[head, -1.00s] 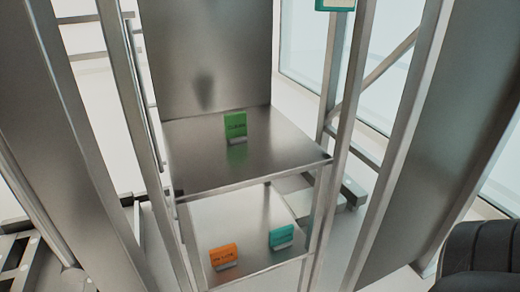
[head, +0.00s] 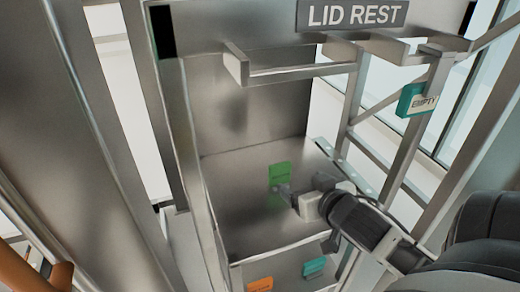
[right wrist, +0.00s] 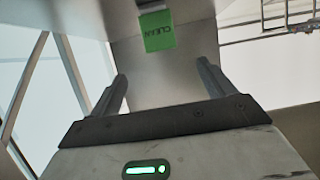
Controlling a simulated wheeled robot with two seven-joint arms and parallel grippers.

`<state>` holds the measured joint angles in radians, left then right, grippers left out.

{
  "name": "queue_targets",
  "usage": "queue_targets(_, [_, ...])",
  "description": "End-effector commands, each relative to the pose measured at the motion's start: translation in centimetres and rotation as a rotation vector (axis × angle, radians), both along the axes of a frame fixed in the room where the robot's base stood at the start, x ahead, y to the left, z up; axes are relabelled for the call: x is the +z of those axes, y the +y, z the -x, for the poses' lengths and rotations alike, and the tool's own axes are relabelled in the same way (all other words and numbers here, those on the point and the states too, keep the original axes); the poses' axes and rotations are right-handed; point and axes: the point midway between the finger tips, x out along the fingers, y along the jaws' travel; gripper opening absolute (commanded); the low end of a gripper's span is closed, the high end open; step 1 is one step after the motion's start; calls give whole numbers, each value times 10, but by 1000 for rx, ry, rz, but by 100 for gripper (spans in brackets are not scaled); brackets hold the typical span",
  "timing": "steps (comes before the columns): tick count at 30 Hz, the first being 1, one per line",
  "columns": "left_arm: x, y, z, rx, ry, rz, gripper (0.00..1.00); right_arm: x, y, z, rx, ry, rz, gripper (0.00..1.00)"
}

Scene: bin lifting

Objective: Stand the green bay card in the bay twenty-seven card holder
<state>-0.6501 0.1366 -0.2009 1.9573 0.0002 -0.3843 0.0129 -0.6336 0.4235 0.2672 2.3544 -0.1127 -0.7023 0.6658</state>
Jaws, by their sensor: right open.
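The green bay card (head: 279,172) stands upright on the upper metal shelf (head: 232,210). My right gripper (head: 286,192) reaches in from the right, just in front of the card. In the right wrist view the right gripper (right wrist: 161,74) is open and empty, its fingers on either side of the line to the card. The card's foot is partly hidden by the gripper. I cannot pick out a holder marked bay twenty-seven. My left gripper is not in view.
An orange card (head: 260,285) and a teal card (head: 314,267) stand on the lower shelf. A teal EMPTY card (head: 416,101) is on the right post. A LID REST sign (head: 352,14) and metal bars are above. Metal uprights flank the shelf.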

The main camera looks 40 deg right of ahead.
Motion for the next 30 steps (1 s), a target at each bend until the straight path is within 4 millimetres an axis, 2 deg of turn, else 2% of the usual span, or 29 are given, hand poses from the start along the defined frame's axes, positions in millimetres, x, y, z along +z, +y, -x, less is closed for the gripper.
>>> queue_targets(5, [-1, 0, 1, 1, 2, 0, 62, -4, -3, -11, -4, -3, 3, 82])
queue_targets(15, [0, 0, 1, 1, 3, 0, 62, -30, -22, -74, -3, -3, 2, 82])
queue_targets(19, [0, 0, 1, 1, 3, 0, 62, -38, -26, -89, -1, -3, 3, 82])
queue_targets(26, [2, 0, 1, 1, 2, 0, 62, -43, -30, -104, -2, -2, 1, 82])
queue_targets(30, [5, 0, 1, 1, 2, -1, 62, -48, -35, -125, -2, -3, 4, 82])
